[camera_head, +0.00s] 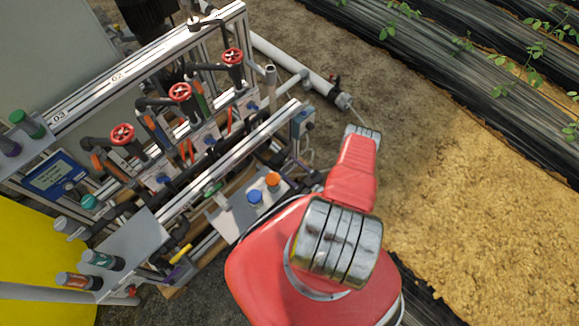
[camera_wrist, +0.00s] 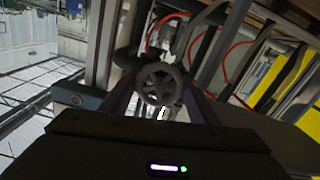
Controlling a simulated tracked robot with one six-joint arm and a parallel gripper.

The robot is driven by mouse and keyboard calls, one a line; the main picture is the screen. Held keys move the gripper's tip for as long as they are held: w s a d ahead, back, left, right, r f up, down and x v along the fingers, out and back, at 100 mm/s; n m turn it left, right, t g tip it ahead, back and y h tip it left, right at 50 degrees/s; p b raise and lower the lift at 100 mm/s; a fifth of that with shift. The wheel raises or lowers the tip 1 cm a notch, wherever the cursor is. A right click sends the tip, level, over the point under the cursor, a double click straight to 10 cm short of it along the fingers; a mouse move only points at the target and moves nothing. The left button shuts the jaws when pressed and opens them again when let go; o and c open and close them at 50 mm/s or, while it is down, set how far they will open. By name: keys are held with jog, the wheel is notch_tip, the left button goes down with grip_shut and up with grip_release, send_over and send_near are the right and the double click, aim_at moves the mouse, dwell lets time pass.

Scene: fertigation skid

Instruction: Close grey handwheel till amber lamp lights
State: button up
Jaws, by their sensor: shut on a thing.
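The grey handwheel (camera_wrist: 163,82) is in the middle of the wrist view, a small spoked wheel facing the camera. My gripper (camera_wrist: 160,93) has one dark finger on each side of it and is shut on its rim. In the head view my red arm covers the gripper and the grey handwheel, so neither shows there. I cannot make out an amber lamp in either view.
Three red handwheels (camera_head: 180,93) stand along the skid frame in the head view. A grey panel (camera_head: 232,216) carries a blue and an orange knob beside my arm. A white pipe (camera_head: 290,62) runs behind. Bare soil lies open to the right.

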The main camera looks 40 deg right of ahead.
jog(key=m, duration=0.6)
jog(key=shift+m, duration=0.3)
jog(key=shift+d, duration=0.1)
dwell(0.3)
jog(key=o, duration=1.1)
jog(key=shift+s+d, duration=0.3)
jog(key=shift+s, duration=1.95)
jog(key=shift+s+d, duration=0.3)
jog(key=shift+s, duration=2)
jog(key=shift+s+d, duration=0.3)
jog(key=shift+s, duration=1.95)
